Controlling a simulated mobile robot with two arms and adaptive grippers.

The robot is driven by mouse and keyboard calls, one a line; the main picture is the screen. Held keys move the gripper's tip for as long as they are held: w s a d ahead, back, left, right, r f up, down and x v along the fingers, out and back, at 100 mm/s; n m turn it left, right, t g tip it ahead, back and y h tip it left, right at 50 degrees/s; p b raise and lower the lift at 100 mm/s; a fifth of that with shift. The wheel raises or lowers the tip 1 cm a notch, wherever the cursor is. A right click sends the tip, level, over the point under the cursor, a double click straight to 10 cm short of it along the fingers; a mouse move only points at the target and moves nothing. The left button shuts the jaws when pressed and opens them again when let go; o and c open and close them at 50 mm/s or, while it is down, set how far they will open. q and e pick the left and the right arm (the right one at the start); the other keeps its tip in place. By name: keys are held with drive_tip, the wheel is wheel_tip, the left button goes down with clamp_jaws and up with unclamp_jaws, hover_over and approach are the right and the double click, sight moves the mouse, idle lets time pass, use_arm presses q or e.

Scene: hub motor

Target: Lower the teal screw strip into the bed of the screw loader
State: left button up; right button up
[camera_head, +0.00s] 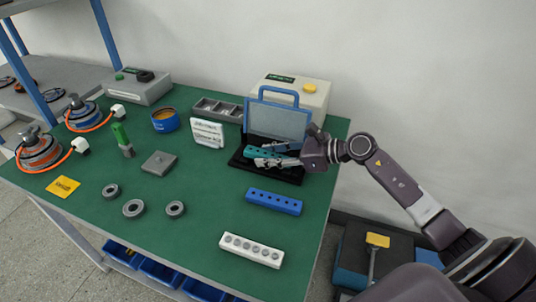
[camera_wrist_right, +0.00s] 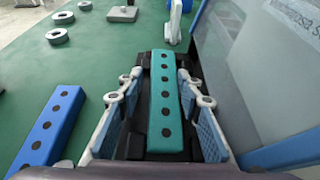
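The teal screw strip (camera_head: 257,152), with a row of dark holes, lies along the black bed of the screw loader (camera_head: 237,162). It also shows in the wrist view (camera_wrist_right: 167,100), with black bed (camera_wrist_right: 141,128) visible along its sides. The loader's clear lid with a blue frame (camera_head: 278,121) stands raised behind it. My right gripper (camera_head: 271,156) is over the bed, its fingers astride the strip. In the wrist view both fingers (camera_wrist_right: 161,88) stand apart with gaps to the strip, so it is open. Whether the strip is fully seated is hard to tell. My left gripper is not in view.
A blue strip (camera_head: 274,201) and a white strip (camera_head: 251,249) lie in front of the loader. Metal rings (camera_head: 133,208) and a grey plate (camera_head: 159,161) are to the left. A beige box (camera_head: 303,93) stands behind the lid.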

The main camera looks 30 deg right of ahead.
drive_tip(key=v, duration=0.7)
drive_tip(key=shift+d, duration=0.35)
drive_tip(key=shift+s+d+r, duration=0.2)
drive_tip(key=shift+s+r, duration=0.05)
drive_tip(key=shift+s, duration=0.15)
drive_tip(key=shift+a+r, duration=0.1)
drive_tip(key=shift+a, duration=0.1)
